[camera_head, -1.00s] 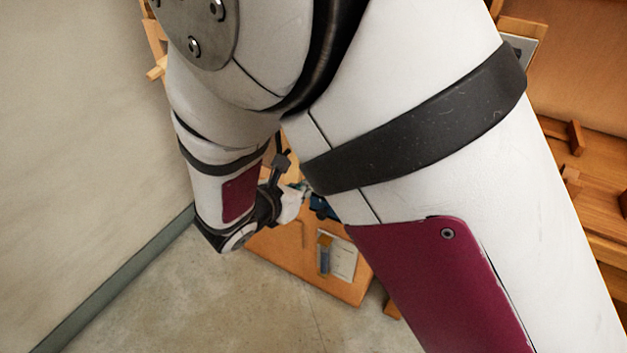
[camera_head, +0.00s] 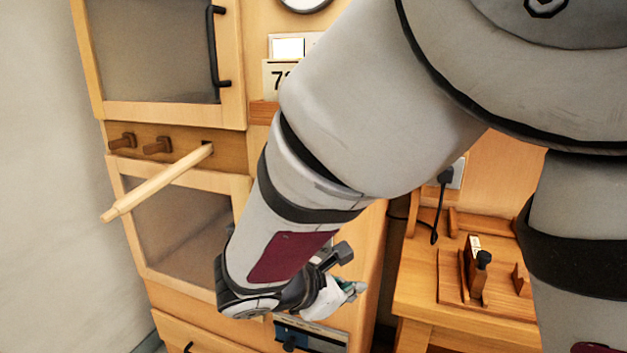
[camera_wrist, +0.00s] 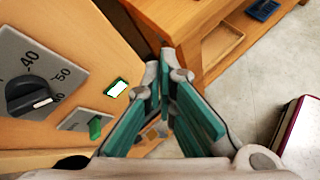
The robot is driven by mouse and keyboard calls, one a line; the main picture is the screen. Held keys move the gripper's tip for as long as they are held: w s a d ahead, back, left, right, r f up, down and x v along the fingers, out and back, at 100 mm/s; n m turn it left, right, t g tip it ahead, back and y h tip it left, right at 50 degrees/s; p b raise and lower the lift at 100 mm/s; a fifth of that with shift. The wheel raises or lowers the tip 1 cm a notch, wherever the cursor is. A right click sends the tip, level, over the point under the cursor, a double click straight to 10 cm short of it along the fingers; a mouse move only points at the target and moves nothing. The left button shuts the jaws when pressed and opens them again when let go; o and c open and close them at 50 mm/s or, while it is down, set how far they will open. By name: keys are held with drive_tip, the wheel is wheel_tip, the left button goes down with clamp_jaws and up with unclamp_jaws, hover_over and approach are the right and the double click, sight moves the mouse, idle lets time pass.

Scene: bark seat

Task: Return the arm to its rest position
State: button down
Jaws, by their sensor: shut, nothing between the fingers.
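My arm reaches down across the head view, bent at the elbow. My gripper (camera_head: 350,290) is small at its end, in front of the lower part of a wooden cabinet (camera_head: 175,112). In the wrist view my gripper (camera_wrist: 160,62) shows its teal-padded fingers with the tips together and nothing held. The tips are near a wooden panel with a black dial (camera_wrist: 32,95), a lit green-framed button (camera_wrist: 117,88) and a green switch (camera_wrist: 95,127). I cannot tell whether they touch the panel.
A pale wooden rod (camera_head: 155,185) sticks out from the cabinet beside two brown pegs. A wooden bench (camera_head: 425,280) with a black-knobbed wooden fixture (camera_head: 475,268) stands at right. In the wrist view, a wooden table (camera_wrist: 205,25) bears a blue tray (camera_wrist: 263,10); grey floor lies beside it.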

drive_tip(key=s+d+r+m+g+y, duration=0.1)
drive_tip(key=s+d+r+m+g, duration=0.2)
drive_tip(key=s+d+m, duration=0.4)
drive_tip(key=s+d+r+m+g, duration=0.35)
drive_tip(key=s+d+m, duration=0.2)
drive_tip(key=d, duration=0.25)
drive_tip(key=s+a+r+m+y, duration=0.1)
drive_tip(key=s+m+y, duration=0.75)
drive_tip(key=s, duration=0.65)
wheel_tip(320, 180, up, 16)
drive_tip(key=m+t+h+p, duration=0.1)
drive_tip(key=t+p, duration=0.2)
drive_tip(key=p, duration=1.1)
drive_tip(key=shift+s+a+r+m+h+p, duration=0.15)
drive_tip(key=shift+s+m+h+p, duration=0.15)
drive_tip(key=shift+s+h+p, duration=0.1)
